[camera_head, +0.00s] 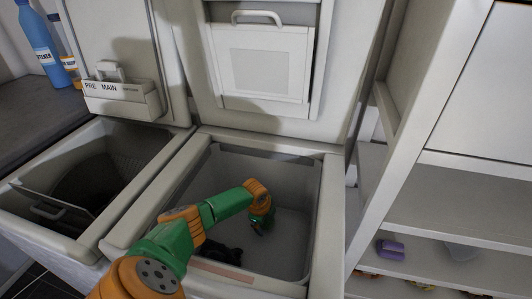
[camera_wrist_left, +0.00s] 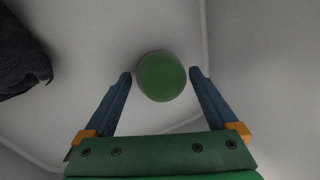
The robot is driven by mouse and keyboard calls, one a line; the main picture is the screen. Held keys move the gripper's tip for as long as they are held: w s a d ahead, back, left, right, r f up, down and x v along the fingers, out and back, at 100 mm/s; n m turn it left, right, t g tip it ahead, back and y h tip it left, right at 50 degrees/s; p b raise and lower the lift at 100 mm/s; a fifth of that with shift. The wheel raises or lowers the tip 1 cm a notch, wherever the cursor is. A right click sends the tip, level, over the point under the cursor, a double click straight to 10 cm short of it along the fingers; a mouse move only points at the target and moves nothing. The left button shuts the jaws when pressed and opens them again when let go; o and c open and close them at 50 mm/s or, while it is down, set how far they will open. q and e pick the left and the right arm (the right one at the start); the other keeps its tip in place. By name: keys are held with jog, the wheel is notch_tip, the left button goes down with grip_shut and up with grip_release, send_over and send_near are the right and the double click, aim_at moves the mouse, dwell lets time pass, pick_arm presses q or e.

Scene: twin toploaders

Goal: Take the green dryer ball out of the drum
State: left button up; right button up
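The green dryer ball (camera_wrist_left: 161,77) lies on the pale floor of the drum (camera_head: 296,235). In the left wrist view it shows between and slightly beyond the two blue fingertips of my left gripper (camera_wrist_left: 161,74). Those fingers are spread apart, with a small gap visible on each side of the ball. In the head view my left arm reaches down into the right-hand open toploader, and my left gripper (camera_head: 262,226) is low inside the drum. I cannot make out the ball in the head view. My right gripper is not in view.
A dark cloth (camera_wrist_left: 22,62) lies in the drum, also seen in the head view (camera_head: 222,254). The drum walls surround my gripper. The other toploader (camera_head: 100,165) stands open at left. Shelves (camera_head: 455,215) stand at right; a blue bottle (camera_head: 40,42) stands at upper left.

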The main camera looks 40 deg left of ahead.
pick_arm(q)
jog(key=c, duration=1.1)
jog(key=shift+o, duration=0.2)
jog(key=shift+r, duration=0.15)
jog(key=shift+w+r, duration=0.1)
jog(key=shift+r, duration=0.25)
jog(key=p+v, duration=0.2)
jog(key=v, duration=0.2)
jog(key=shift+w, duration=0.15)
jog(key=s+d+r+p, duration=0.4)
jog(key=s+d+r, duration=0.3)
jog(key=s, duration=0.4)
notch_tip(320, 180, up, 23)
jog(key=p, duration=2.2)
jog(key=shift+s+a+f, duration=0.15)
jog(key=shift+s+a, duration=0.1)
jog(key=shift+a, duration=0.05)
